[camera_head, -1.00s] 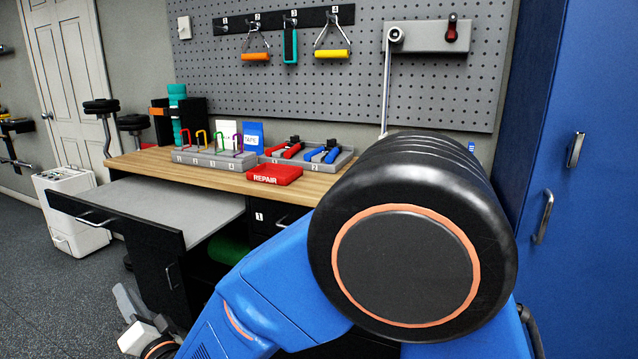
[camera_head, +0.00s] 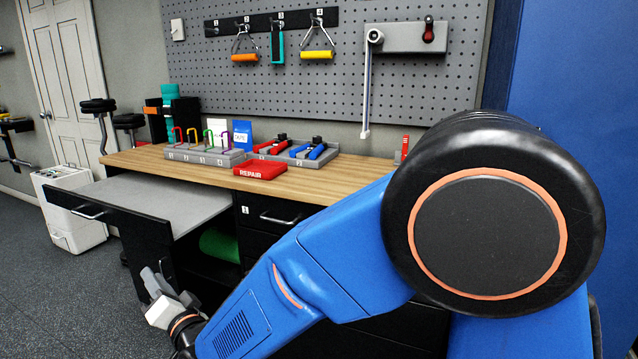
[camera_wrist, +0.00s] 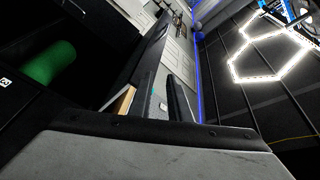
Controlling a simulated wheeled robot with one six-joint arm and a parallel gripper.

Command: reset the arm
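My gripper (camera_head: 158,283) is at the lower left of the head view, small and in front of the open pull-out drawer (camera_head: 120,233) of the bench. My blue arm and its large black joint fill the right and lower middle of that view. In the wrist view, the two dark fingers of my gripper (camera_wrist: 160,98) stand apart with a gap between them, and nothing is held.
A green roll (camera_head: 220,245) lies in the cabinet below. A white unit (camera_head: 70,212) stands left. The floor at lower left is clear.

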